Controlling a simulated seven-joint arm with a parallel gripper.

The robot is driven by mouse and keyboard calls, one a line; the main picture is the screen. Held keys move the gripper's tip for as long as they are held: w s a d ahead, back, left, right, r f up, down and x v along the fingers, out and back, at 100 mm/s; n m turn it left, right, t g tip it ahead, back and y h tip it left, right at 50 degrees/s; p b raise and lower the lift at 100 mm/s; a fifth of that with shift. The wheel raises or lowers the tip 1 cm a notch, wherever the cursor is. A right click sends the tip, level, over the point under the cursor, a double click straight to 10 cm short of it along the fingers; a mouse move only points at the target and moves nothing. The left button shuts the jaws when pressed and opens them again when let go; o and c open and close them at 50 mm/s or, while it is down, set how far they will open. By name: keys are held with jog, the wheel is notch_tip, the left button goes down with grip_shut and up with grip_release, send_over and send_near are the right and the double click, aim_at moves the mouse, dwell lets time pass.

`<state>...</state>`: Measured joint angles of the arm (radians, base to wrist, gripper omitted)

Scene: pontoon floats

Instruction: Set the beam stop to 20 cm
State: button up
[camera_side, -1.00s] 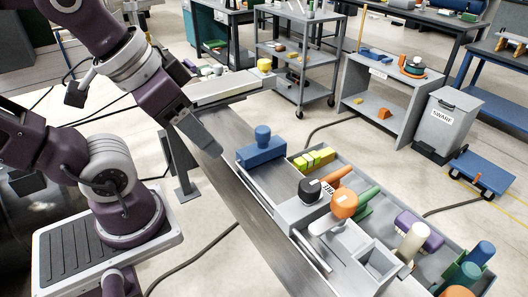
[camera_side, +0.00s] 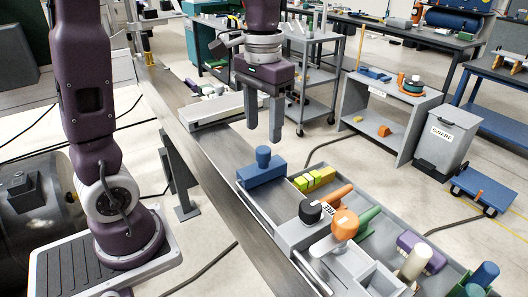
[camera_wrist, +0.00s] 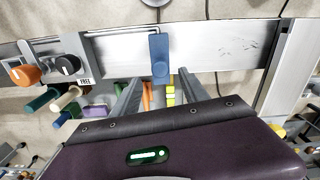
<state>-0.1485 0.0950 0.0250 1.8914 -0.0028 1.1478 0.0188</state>
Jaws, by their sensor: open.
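A blue block with a round knob (camera_side: 263,168), which looks like the beam stop, sits on the long grey metal beam (camera_side: 225,160). It also shows in the wrist view (camera_wrist: 159,58), ahead of and roughly between my fingers. My gripper (camera_side: 264,136) is open and empty, pointing down just above the knob with a gap visible. It also shows in the wrist view (camera_wrist: 160,82). A grey carriage with a black knob (camera_side: 310,211) and an orange knob (camera_side: 345,224) stands farther along the beam. A small tag by the black knob seems to read "FREE" (camera_wrist: 86,81). No scale figures are legible.
A grey tray (camera_side: 372,262) beside the beam holds yellow-green blocks (camera_side: 314,180), a purple block and several coloured cylinders. A light grey raised plate (camera_side: 212,110) lies across the beam's far end. The beam is clear between that plate and the blue block.

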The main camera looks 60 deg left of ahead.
aim_at(264, 148)
notch_tip(264, 148, down, 7)
jog(key=shift+w+f, duration=0.1)
grip_shut()
dwell(0.3)
dwell(1.2)
